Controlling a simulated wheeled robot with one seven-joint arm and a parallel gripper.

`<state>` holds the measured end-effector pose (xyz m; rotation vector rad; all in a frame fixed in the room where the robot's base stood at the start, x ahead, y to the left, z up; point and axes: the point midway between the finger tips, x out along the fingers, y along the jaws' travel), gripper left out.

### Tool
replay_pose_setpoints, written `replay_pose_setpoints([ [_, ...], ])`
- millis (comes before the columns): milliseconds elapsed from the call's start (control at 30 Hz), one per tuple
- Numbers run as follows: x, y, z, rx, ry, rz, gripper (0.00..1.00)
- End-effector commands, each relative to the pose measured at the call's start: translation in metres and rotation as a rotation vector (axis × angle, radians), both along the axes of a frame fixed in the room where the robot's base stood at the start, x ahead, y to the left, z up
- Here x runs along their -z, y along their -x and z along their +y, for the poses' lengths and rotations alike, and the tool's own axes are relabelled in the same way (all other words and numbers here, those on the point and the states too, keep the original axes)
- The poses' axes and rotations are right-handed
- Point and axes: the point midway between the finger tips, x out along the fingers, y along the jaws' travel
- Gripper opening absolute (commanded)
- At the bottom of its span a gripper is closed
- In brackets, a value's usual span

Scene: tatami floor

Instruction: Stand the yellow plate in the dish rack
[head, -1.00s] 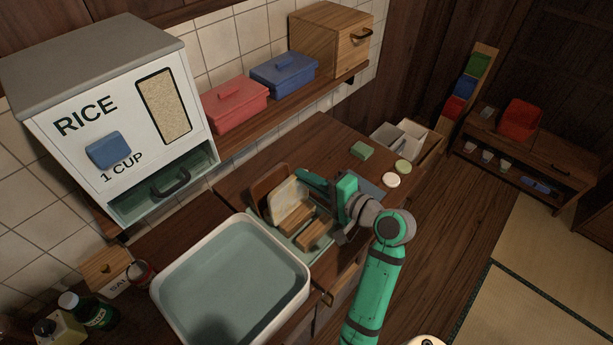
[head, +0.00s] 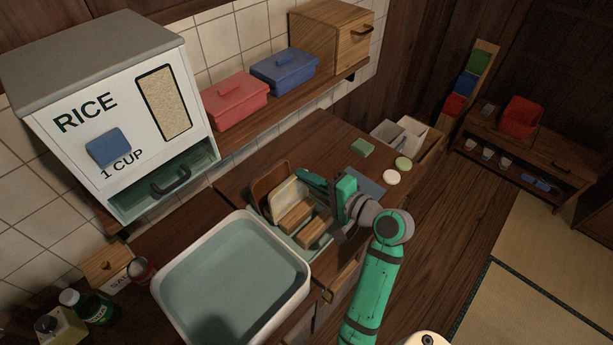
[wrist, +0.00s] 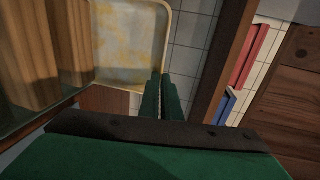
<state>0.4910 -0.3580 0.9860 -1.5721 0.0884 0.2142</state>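The yellow plate (head: 286,194), pale with worn patches and a rounded square shape, stands tilted at the back of the dish rack (head: 299,241) on the counter. Its lower edge is hidden behind the rack's wooden blocks, so I cannot tell whether it sits in a slot. In the wrist view the plate (wrist: 128,45) is beyond my fingertips. My gripper (head: 303,177) is at the plate's right edge. In the wrist view its green fingers (wrist: 161,78) are close together at the plate's corner and appear shut on its rim.
Two wooden blocks (head: 314,231) rise from the rack. A brown board (head: 265,184) leans behind the plate. The sink basin (head: 231,278) is in front-left, the rice dispenser (head: 125,115) at left. A shelf with red and blue boxes (head: 284,73) runs above. A green sponge (head: 362,148) lies to the right.

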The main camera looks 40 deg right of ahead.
Motion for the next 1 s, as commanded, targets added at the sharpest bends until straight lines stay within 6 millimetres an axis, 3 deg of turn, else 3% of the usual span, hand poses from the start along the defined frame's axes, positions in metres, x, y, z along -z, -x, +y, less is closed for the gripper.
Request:
replay_pose_setpoints([
  [1000,0.0081,0.0003,-0.0004,0.000,0.001,-0.001,0.00],
])
